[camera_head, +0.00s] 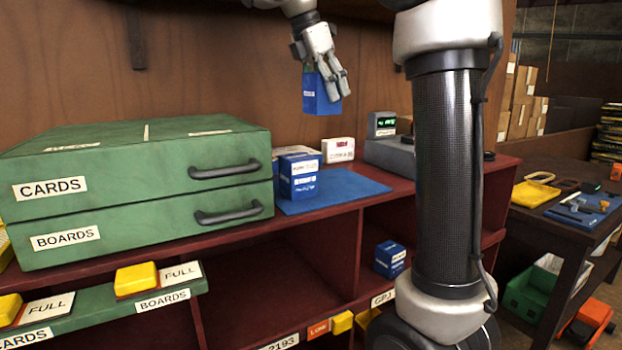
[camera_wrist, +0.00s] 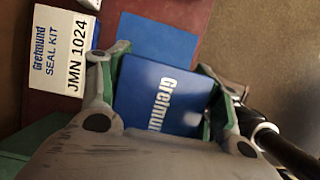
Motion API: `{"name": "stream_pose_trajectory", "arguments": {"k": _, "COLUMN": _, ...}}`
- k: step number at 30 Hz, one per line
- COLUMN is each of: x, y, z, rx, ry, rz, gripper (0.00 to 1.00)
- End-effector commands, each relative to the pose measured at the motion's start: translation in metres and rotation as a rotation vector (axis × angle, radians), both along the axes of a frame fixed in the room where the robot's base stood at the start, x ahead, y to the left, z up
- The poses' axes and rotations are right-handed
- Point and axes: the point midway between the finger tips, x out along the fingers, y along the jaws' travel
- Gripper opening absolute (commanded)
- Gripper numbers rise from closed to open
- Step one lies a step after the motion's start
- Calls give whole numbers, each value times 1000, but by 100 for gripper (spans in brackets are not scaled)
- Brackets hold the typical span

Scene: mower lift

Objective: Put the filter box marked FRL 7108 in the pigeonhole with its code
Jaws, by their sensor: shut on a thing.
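My gripper (camera_head: 334,84) is shut on a blue box (camera_head: 315,97) and holds it in the air above the shelf top, near the wooden back wall. In the wrist view the blue box (camera_wrist: 160,95) sits between the fingers, with "Gretmund" on the face toward the camera. Its code cannot be read, so I cannot tell whether it is FRL 7108. The pigeonholes lie below the shelf top. One has a partly hidden label starting "GPJ" (camera_head: 382,297), another a label ending "2193" (camera_head: 280,342). A blue box (camera_head: 390,258) stands in the right pigeonhole.
Blue and white boxes (camera_head: 299,177) stand on or beside a blue mat (camera_head: 345,187). A white seal kit box (camera_wrist: 62,62) reads JMN 1024. Green drawers (camera_head: 140,190) marked CARDS and BOARDS fill the left. My arm column hides part of the right side.

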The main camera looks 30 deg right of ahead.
Motion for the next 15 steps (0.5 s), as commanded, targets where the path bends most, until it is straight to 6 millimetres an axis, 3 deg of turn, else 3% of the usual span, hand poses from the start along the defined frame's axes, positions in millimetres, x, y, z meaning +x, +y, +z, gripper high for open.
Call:
{"name": "stream_pose_trajectory", "arguments": {"k": 5, "x": -2, "y": 0, "z": -30, "rx": 0, "ry": 4, "rz": 0, "gripper": 30}}
{"name": "stream_pose_trajectory", "arguments": {"k": 15, "x": -1, "y": 0, "z": -122, "rx": -1, "ry": 3, "rz": 1, "gripper": 30}}
